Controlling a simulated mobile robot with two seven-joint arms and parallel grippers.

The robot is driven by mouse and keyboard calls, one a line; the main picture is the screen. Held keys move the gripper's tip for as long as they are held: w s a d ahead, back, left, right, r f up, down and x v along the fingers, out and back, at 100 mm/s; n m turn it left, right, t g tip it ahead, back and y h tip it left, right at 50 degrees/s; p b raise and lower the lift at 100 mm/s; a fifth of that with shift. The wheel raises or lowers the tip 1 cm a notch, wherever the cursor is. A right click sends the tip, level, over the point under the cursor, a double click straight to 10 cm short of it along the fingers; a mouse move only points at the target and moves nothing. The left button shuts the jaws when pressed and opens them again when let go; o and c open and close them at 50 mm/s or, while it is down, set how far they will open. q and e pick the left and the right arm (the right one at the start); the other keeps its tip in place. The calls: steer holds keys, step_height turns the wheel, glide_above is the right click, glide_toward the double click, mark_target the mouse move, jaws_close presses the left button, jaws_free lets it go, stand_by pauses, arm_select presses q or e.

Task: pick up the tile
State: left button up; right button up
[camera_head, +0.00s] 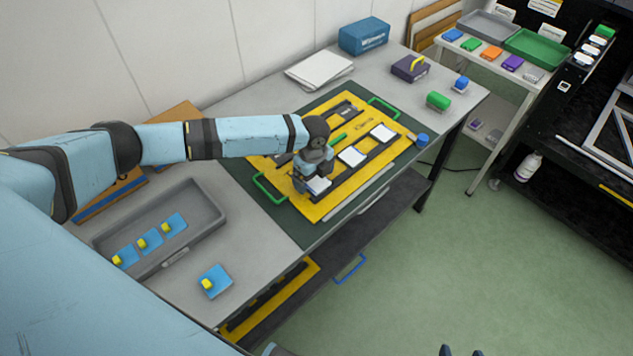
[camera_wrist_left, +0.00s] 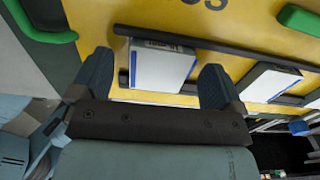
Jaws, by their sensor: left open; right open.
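A white tile (camera_head: 318,185) with a blue edge sits on the yellow board (camera_head: 328,210), partly hidden by my left gripper (camera_head: 311,184). In the left wrist view that white tile (camera_wrist_left: 160,66) lies between the two open fingers of the left gripper (camera_wrist_left: 156,82), with a gap at each side. More white tiles (camera_head: 352,156) (camera_head: 382,132) lie farther along the same dark rail. My right gripper (camera_head: 461,351) shows only as two dark, separated tips at the bottom edge.
A grey tray (camera_head: 205,190) holds blue tiles with yellow knobs; another blue tile (camera_head: 218,285) lies outside it. The board has green handles (camera_head: 268,192). A green block (camera_head: 438,100), a blue cylinder (camera_head: 422,140) and a purple box (camera_head: 409,69) stand near the board.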

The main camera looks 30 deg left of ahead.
mark_target(314, 180)
arm_select(q)
steer(key=shift+f, duration=0.35)
steer(key=c, duration=1.1)
steer(key=shift+o, duration=0.2)
steer(key=shift+r, duration=0.1)
step_height(314, 180, up, 20)
steer(key=b, duration=0.1)
